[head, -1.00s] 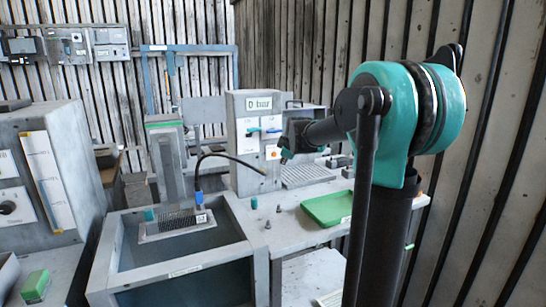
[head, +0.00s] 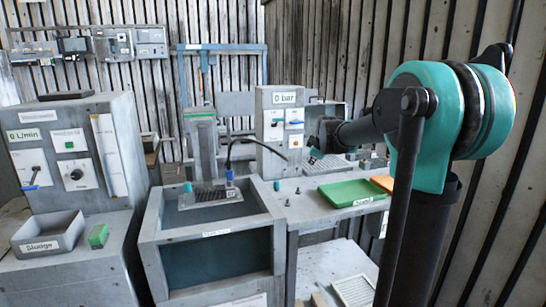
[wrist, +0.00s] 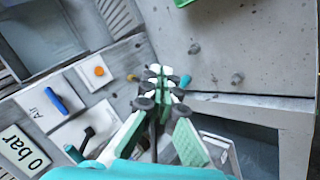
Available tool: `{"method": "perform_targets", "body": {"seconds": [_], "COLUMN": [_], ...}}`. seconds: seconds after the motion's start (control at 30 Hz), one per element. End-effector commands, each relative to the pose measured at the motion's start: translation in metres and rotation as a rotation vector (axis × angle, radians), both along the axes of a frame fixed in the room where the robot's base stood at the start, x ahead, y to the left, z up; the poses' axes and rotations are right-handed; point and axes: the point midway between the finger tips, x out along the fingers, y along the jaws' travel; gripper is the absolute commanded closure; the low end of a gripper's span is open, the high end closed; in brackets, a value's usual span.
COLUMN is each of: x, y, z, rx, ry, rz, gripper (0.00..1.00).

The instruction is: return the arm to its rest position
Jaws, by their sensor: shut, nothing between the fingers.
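My arm reaches in from the right of the head view, over the workbench, with its teal shoulder in front. My gripper (head: 314,156) hangs small in the head view, beside the grey "0 bar" cabinet (head: 270,148) and above the bench (head: 300,208). In the wrist view my gripper (wrist: 160,85) has its fingers together and holds nothing. The cabinet front with a blue handle (wrist: 56,100) and an orange button lies to its left there.
A green tray (head: 352,194) and an orange tray (head: 383,182) lie on the bench. A grey open-topped box (head: 215,232) stands left of it. A cabinet marked 0 L/min (head: 75,150) and a Sludge bin (head: 47,232) are at the left. Slatted walls close the back and right.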

Motion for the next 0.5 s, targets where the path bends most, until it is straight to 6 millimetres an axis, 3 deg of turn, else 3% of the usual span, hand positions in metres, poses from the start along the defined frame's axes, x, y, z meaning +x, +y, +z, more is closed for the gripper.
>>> {"method": "perform_targets", "body": {"seconds": [0.07, 0.27, 0.5], "x": [0.0, -0.027, -0.07], "y": [0.0, -0.003, -0.008], "z": [0.0, -0.018, -0.045], "rx": [0.0, 0.053, 0.133], "ry": [0.0, 0.037, 0.095], "rz": [0.0, -0.061, -0.163], "gripper": [1.0, 1.0, 1.0]}}
